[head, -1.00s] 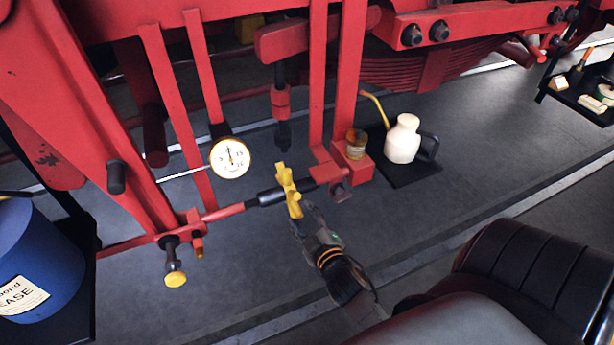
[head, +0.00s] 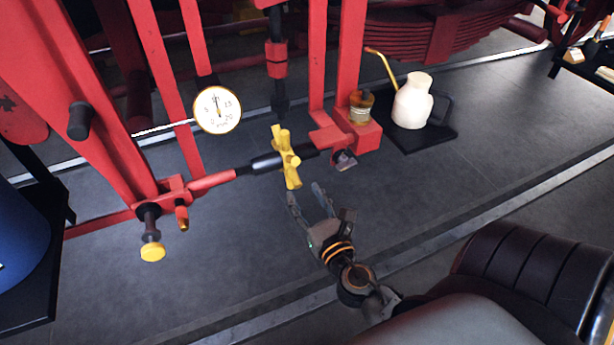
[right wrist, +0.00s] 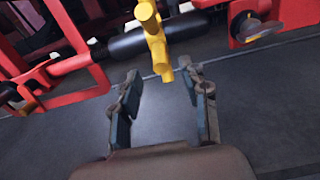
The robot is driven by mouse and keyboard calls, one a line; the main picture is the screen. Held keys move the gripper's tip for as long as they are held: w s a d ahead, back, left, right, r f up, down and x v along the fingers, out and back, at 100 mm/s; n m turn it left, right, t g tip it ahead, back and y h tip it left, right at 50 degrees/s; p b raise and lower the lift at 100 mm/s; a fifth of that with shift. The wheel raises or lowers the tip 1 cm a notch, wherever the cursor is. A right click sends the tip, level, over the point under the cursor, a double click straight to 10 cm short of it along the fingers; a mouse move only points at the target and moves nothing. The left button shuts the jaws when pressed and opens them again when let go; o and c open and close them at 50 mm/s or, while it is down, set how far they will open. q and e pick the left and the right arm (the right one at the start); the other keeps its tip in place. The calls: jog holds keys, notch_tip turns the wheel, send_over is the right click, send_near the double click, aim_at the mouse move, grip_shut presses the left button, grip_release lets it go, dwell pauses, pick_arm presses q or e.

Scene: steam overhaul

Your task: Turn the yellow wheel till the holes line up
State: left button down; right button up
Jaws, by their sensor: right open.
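The yellow wheel (head: 286,158), with stubby spokes, sits on a dark threaded rod between red brackets in the head view. It also shows in the right wrist view (right wrist: 152,38), above and beyond the fingertips. My right gripper (head: 308,193) is open and empty, just below and in front of the wheel, apart from it. A yellow-capped pin (head: 152,245) hangs near the red joint at the left. The holes cannot be made out. My left gripper is not in view.
A round dial gauge (head: 217,110) stands left of the wheel. A cream oil can (head: 412,102) with a yellow spout stands on a dark mat (head: 440,135) at the right. A blue drum (head: 18,235) is at the left edge. The floor in front is clear.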

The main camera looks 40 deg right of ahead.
aim_at(299, 186)
jog(key=p+x, duration=0.1)
jog(key=x, duration=0.2)
jog(key=shift+w+d+r, duration=0.1)
jog(key=shift+w+r, duration=0.05)
jog(key=shift+w, duration=0.25)
jog(key=shift+p+x, duration=0.35)
jog(key=shift+x, duration=0.65)
jog(key=shift+c, duration=0.2)
grip_shut()
jog(key=shift+r+p, duration=1.45)
jog(key=shift+r, duration=0.05)
jog(key=shift+r, duration=0.1)
